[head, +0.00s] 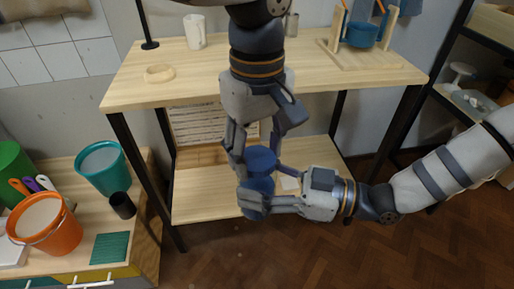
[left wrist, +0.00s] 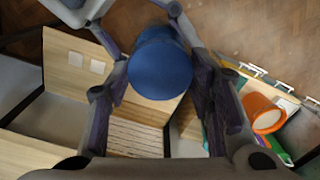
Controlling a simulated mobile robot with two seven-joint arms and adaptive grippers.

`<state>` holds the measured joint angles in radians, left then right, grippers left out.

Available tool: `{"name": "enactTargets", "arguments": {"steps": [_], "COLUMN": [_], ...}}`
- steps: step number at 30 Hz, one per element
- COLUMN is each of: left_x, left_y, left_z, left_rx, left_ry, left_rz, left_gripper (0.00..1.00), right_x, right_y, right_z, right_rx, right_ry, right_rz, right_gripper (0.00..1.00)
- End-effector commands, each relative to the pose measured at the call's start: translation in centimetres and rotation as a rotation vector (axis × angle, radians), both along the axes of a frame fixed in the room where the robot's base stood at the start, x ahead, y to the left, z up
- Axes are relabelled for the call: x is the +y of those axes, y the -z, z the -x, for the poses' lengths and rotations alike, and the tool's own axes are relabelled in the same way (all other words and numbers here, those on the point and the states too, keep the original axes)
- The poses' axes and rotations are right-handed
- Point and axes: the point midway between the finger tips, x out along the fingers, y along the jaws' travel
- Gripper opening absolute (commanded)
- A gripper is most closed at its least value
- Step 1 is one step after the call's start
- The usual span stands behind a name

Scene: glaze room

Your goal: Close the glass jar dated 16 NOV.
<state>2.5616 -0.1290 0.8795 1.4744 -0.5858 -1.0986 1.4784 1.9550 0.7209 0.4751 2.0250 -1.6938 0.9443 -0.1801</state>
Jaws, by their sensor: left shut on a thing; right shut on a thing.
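A blue lid-like round piece (head: 261,158) is between the fingers of my left gripper (head: 259,166), which comes down from above and is shut on it. Its round blue top (left wrist: 160,68) fills the middle of the left wrist view. Right below it is a blue jar (head: 256,198), held from the right by my right gripper (head: 258,203), shut around its side. The two blue pieces are close together, in front of the bench. I cannot tell whether they touch or whether the lid sits squarely. No date is readable on the jar.
The wooden bench (head: 120,97) stands behind, with a wooden ring (head: 159,73), a white mug (head: 194,31) and a blue pot (head: 362,34) on top. Its lower shelf (head: 192,207) is close to the grippers. Teal (head: 103,168) and orange (head: 45,222) buckets stand at left.

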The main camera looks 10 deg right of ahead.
Motion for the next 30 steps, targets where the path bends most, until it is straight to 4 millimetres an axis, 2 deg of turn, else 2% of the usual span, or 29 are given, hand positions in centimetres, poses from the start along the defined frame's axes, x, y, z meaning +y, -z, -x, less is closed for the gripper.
{"name": "enactTargets", "arguments": {"steps": [2,5,8,18,21,23,27,28,30], "left_x": [0.0,0.0,0.0,0.01,-0.02,-0.02,-0.01,-0.01,-0.01], "left_y": [-0.06,-0.05,-0.02,0.05,0.09,0.1,0.08,0.08,0.07], "left_z": [0.01,0.0,-0.03,0.0,0.01,0.02,0.01,0.01,0.01], "left_rx": [-0.001,-0.002,-0.003,0.0,0.0,0.0,0.0,0.0,0.0], "left_ry": [0.018,0.166,0.481,1.761,2.031,2.143,2.129,2.129,2.128], "left_rz": [0.0,-0.001,-0.001,0.002,0.002,0.003,0.0,0.0,0.0], "left_gripper": [0.14,0.14,0.14,0.14,0.14,0.14,0.14,0.52,0.68], "right_x": [0.04,0.04,0.04,0.04,0.05,0.05,0.05,0.05,0.05], "right_y": [-0.23,-0.24,-0.24,-0.23,-0.23,-0.23,-0.24,-0.24,-0.24], "right_z": [-0.04,-0.04,-0.04,-0.03,-0.02,-0.02,-0.02,-0.02,-0.02], "right_rx": [-0.005,-0.005,-0.005,-0.005,-0.005,-0.005,-0.005,-0.005,-0.005], "right_ry": [0.0,0.0,0.0,-0.001,-0.001,-0.001,-0.001,-0.001,-0.001], "right_rz": [-0.004,-0.004,-0.004,-0.004,-0.004,-0.004,-0.005,-0.005,-0.005], "right_gripper": [0.0,0.0,0.0,0.0,0.0,0.0,0.0,0.0,0.0]}}
